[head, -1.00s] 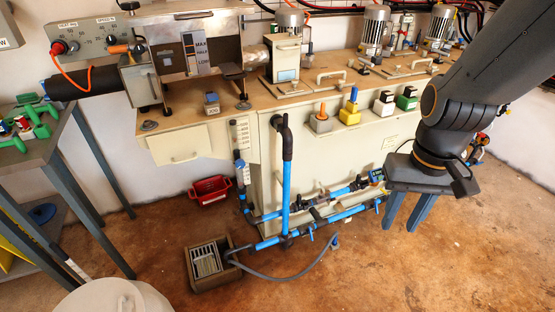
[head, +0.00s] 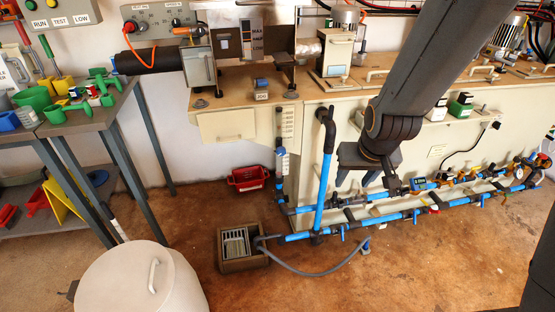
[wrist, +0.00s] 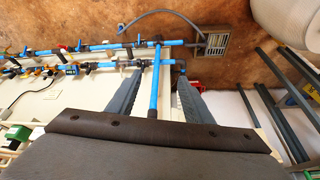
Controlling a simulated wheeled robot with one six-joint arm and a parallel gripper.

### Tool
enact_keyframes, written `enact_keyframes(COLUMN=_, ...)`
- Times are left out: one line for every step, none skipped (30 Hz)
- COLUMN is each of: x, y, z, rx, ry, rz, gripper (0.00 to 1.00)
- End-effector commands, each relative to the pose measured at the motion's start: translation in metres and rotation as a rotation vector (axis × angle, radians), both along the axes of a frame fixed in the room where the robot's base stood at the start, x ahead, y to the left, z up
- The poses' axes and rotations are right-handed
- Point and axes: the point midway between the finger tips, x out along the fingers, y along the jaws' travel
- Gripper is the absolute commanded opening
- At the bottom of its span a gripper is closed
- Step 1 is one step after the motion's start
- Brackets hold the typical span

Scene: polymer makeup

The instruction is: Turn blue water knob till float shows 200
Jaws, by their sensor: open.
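A white scale tube (head: 287,122) stands upright on the machine's front left corner; its float and reading are too small to tell. Blue pipe (head: 282,165) runs down below it, with a dark fitting; I cannot tell which part is the blue water knob. Small blue handles (head: 343,233) hang on the lower blue pipe. My gripper (wrist: 158,78) is open and empty, its two dark fingers spread on either side of the upright blue pipe (wrist: 154,92) in the wrist view. I cannot tell the depth between them. In the head view my arm hides part of the machine front.
A floor drain box (head: 243,245) with a grate and grey hose (head: 305,273) lies below the pipes. A red crate (head: 248,178) is by the wall. A white drum (head: 140,285) and grey table (head: 85,118) stand left. The brown floor in front is open.

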Motion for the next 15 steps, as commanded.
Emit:
enact_keyframes(x=0.030, y=0.013, z=-0.026, rx=0.005, ry=-0.069, rz=0.020, gripper=0.47)
enact_keyframes(x=0.048, y=0.020, z=-0.034, rx=0.008, ry=-0.120, rz=0.028, gripper=0.47)
enact_keyframes(x=0.069, y=0.030, z=-0.045, rx=0.014, ry=-0.185, rz=0.039, gripper=0.47)
enact_keyframes(x=0.085, y=0.038, z=-0.052, rx=0.018, ry=-0.236, rz=0.047, gripper=0.47)
enact_keyframes(x=0.099, y=0.046, z=-0.059, rx=0.025, ry=-0.285, rz=0.056, gripper=0.47)
enact_keyframes(x=0.117, y=0.056, z=-0.068, rx=0.034, ry=-0.353, rz=0.067, gripper=0.47)
enact_keyframes(x=0.130, y=0.063, z=-0.074, rx=0.041, ry=-0.402, rz=0.075, gripper=0.47)
enact_keyframes(x=0.142, y=0.071, z=-0.081, rx=0.050, ry=-0.451, rz=0.082, gripper=0.47)
enact_keyframes(x=0.155, y=0.082, z=-0.089, rx=0.059, ry=-0.517, rz=0.093, gripper=0.47)
enact_keyframes(x=0.166, y=0.090, z=-0.095, rx=0.068, ry=-0.568, rz=0.100, gripper=0.47)
enact_keyframes(x=0.174, y=0.098, z=-0.101, rx=0.076, ry=-0.616, rz=0.109, gripper=0.47)
enact_keyframes(x=0.185, y=0.108, z=-0.108, rx=0.088, ry=-0.683, rz=0.118, gripper=0.47)
enact_keyframes(x=0.191, y=0.116, z=-0.113, rx=0.097, ry=-0.731, rz=0.126, gripper=0.47)
enact_keyframes(x=0.196, y=0.124, z=-0.117, rx=0.105, ry=-0.778, rz=0.133, gripper=0.47)
enact_keyframes(x=0.201, y=0.132, z=-0.124, rx=0.117, ry=-0.837, rz=0.141, gripper=0.47)
